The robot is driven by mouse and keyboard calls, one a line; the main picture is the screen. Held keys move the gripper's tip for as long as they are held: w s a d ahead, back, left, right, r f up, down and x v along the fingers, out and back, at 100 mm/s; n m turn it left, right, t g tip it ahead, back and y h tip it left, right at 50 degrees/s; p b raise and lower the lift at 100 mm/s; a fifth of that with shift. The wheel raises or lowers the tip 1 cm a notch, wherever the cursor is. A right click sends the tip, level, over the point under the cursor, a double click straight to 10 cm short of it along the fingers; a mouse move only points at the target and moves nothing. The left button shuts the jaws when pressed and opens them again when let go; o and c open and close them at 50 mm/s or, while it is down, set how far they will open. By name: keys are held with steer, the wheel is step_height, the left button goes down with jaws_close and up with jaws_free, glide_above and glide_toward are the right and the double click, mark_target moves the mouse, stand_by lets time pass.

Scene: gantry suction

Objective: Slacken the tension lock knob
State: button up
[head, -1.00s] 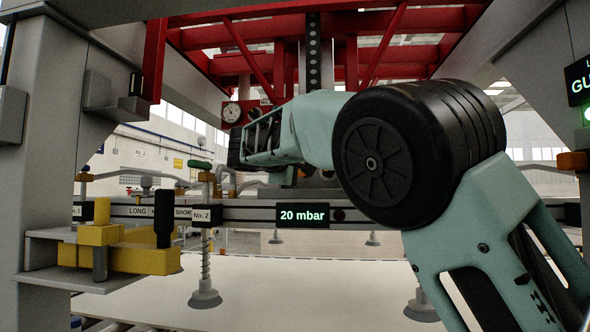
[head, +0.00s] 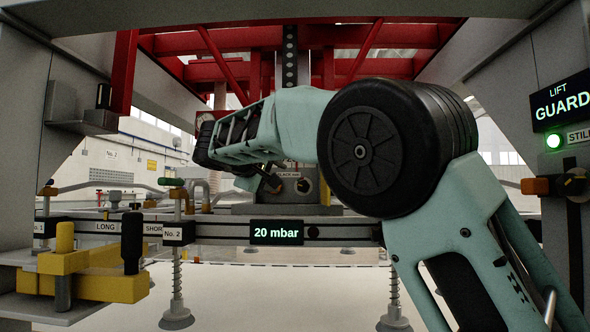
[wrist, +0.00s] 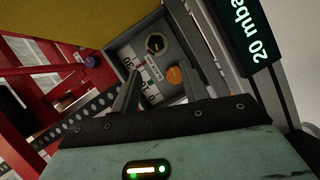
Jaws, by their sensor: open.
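A grey panel (wrist: 125,50) on the gantry shows in the wrist view. It carries a black round knob (wrist: 155,43), an orange knob (wrist: 174,76) and white labels with print. I cannot read which knob is the tension lock. My gripper (wrist: 160,68) is open, its two dark fingers pointing at the panel. The orange knob appears between the fingers, closer to the right one; I cannot tell whether they touch it. In the head view the panel's dark dial (head: 303,187) shows just right of my gripper, and my forearm hides part of the panel.
The beam below carries a "20 mbar" display (head: 276,232). A yellow block with a black handle (head: 132,243) stands at left. Suction cups (head: 177,318) hang over a pale sheet (head: 260,290). A red frame (head: 230,40) is overhead. A "GUARD" sign (head: 562,103) with a green light is at right.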

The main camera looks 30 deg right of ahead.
step_height(320, 180, up, 6)
steer(key=d+f+m+g+y+p, duration=0.1)
steer(key=d+m+g+y+p, duration=0.2)
steer(key=p, duration=0.5)
steer(key=m+y+p, duration=0.3)
steer(key=m+p, duration=0.3)
steer(key=p, duration=0.3)
glide_toward(303, 185)
steer(key=shift+t, duration=0.3)
steer(key=p+x, duration=0.4)
steer(key=x, duration=0.4)
steer(key=shift+d+f+p, duration=0.2)
steer(key=shift+f+p, duration=0.15)
steer(key=c, duration=0.7)
